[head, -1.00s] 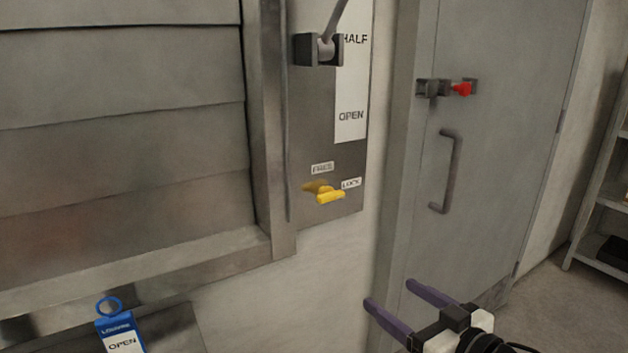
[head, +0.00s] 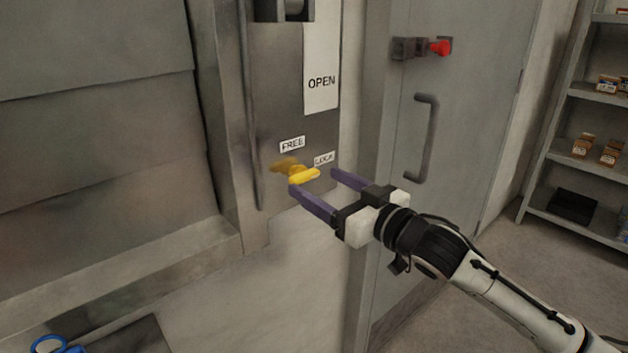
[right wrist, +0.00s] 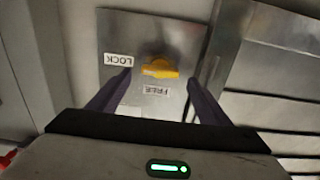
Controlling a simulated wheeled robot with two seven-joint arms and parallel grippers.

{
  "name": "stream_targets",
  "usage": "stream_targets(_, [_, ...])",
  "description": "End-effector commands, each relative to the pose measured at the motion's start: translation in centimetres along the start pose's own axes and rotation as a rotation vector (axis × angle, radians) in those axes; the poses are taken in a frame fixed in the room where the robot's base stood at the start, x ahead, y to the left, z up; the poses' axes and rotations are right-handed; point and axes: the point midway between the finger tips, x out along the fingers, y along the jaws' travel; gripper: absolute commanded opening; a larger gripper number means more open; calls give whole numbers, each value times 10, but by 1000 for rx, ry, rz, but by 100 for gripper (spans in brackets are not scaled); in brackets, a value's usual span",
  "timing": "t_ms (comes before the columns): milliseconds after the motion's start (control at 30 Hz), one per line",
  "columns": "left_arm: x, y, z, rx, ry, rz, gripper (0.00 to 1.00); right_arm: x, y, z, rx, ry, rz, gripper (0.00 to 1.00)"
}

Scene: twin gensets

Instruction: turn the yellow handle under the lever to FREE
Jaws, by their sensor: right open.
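The yellow handle (head: 303,175) sits low on the metal lever panel, its bar pointing right toward the LOCK label (head: 324,160). The FREE label (head: 292,144) is above it. The lever's dark bracket (head: 283,8) is at the top edge, mostly cut off. My right gripper (head: 312,179) is open, its two purple fingers reaching to the handle. In the right wrist view the handle (right wrist: 159,68) lies between and beyond the fingertips (right wrist: 161,78), and I see no contact there. In the head view one fingertip overlaps the handle's near side. My left gripper is not in view.
A grey door with a bar handle (head: 424,140) and a red-tipped latch (head: 440,47) stands right of the panel. Shelves (head: 580,225) with small boxes are at far right. A louvre (head: 95,140) fills the left. A blue ring (head: 58,345) shows at bottom left.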

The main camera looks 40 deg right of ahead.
Motion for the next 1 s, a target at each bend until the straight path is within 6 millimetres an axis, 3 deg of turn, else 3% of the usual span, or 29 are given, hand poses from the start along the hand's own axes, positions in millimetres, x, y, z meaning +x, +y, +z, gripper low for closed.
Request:
stream_targets(233, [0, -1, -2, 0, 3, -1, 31, 23, 0, 0, 0, 1, 0, 72])
stream_targets(600, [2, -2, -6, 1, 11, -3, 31, 27, 0, 0, -1, -1, 0, 72])
stream_targets(867, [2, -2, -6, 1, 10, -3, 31, 27, 0, 0, -1, -1, 0, 31])
stream_targets(1000, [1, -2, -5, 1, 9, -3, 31, 27, 0, 0, -5, -1, 0, 31])
